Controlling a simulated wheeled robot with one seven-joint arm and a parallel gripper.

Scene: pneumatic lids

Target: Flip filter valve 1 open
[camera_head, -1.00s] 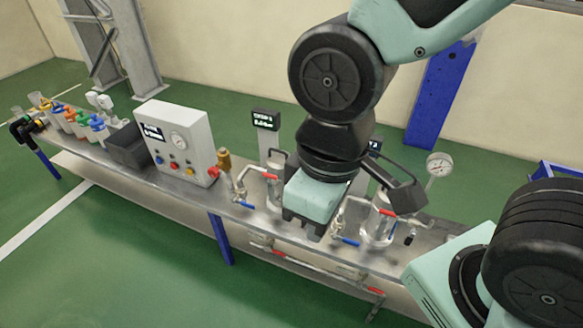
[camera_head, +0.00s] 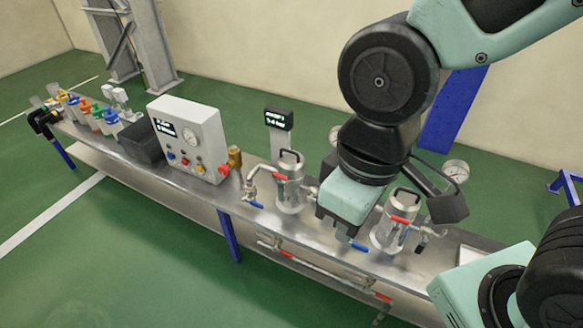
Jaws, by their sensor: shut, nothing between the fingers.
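Two metal filter vessels stand on the bench. The left filter (camera_head: 290,190) is fully seen, with a red-handled valve (camera_head: 279,177) at its front and a blue-handled valve (camera_head: 256,204) low on its left. The right filter (camera_head: 386,233) has a red handle (camera_head: 403,220) in front and a blue handle (camera_head: 358,246) low on its left. I cannot read which valve is filter valve 1. My gripper (camera_head: 341,230) is shut and empty, pointing down between the two filters. It hides part of the piping there. It appears apart from the left filter's handles; contact with the piping behind it is unclear.
A display (camera_head: 279,119) stands behind the left filter. A grey control box (camera_head: 187,135) and brass fitting (camera_head: 234,158) are farther left. A pressure gauge (camera_head: 456,171) is behind my wrist. A pipe (camera_head: 330,272) with red handles runs below the bench's front edge.

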